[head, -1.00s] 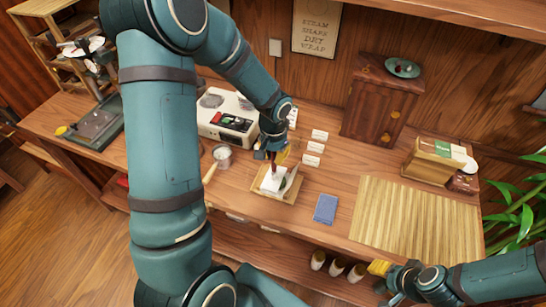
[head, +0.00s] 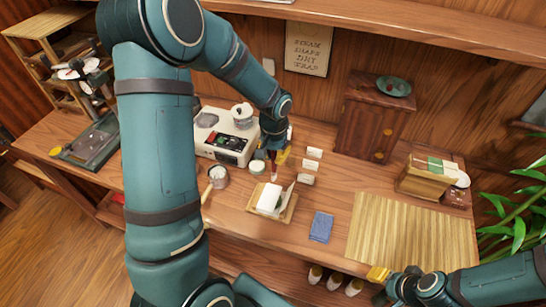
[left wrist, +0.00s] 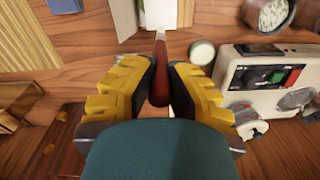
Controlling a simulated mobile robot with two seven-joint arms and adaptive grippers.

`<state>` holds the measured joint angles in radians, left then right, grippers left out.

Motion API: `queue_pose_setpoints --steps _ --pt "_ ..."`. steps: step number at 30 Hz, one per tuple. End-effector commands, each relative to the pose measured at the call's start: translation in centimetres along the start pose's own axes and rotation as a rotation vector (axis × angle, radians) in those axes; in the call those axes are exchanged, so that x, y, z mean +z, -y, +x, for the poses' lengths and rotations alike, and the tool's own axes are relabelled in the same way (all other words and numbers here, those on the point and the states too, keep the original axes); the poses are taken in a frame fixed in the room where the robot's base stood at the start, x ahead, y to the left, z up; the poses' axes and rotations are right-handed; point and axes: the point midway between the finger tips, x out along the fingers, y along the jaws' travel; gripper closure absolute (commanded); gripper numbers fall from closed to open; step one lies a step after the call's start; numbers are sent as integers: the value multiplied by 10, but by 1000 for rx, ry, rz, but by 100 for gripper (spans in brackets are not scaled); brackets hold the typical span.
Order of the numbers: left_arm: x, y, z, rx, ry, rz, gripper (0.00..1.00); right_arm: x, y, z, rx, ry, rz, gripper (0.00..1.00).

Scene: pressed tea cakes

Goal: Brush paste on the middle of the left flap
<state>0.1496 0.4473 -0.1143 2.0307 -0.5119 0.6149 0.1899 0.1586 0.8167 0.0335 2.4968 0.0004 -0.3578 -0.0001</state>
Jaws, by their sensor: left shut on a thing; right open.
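A white paper wrapper (head: 269,198) lies on a small wooden tray (head: 259,213), with an upright pale flap (head: 288,196) at its right; I cannot tell the left flap apart clearly. In the left wrist view the paper (left wrist: 160,14) is at the top. My left gripper (head: 272,155) is shut on a brush with a dark red handle (left wrist: 159,75). The brush points down above the tray's far side, its tip close to the paper; contact is unclear. A small jar (head: 257,168) stands just behind the tray. My right gripper (head: 380,275) is open and empty at the front right.
A white machine (head: 226,145) stands behind left. A pan (head: 218,174) is left of the tray. A blue cloth (head: 321,227) and a bamboo mat (head: 412,231) lie to the right. A wooden cabinet (head: 368,125) is at the back.

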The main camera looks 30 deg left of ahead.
Motion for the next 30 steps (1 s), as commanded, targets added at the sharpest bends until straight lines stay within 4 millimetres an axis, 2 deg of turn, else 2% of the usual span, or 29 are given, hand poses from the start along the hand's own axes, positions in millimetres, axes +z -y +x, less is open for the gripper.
queue_pose_setpoints --steps 2,10,30 --pt "-2 0 -11 0 -2 1 100 -1 3 -7 -1 1 -1 53" --pt "-5 -2 -29 0 -3 0 100 -2 4 -10 -1 2 -2 53" --pt "-5 -3 -31 0 -1 0 100 -2 4 -9 -1 2 -2 53"
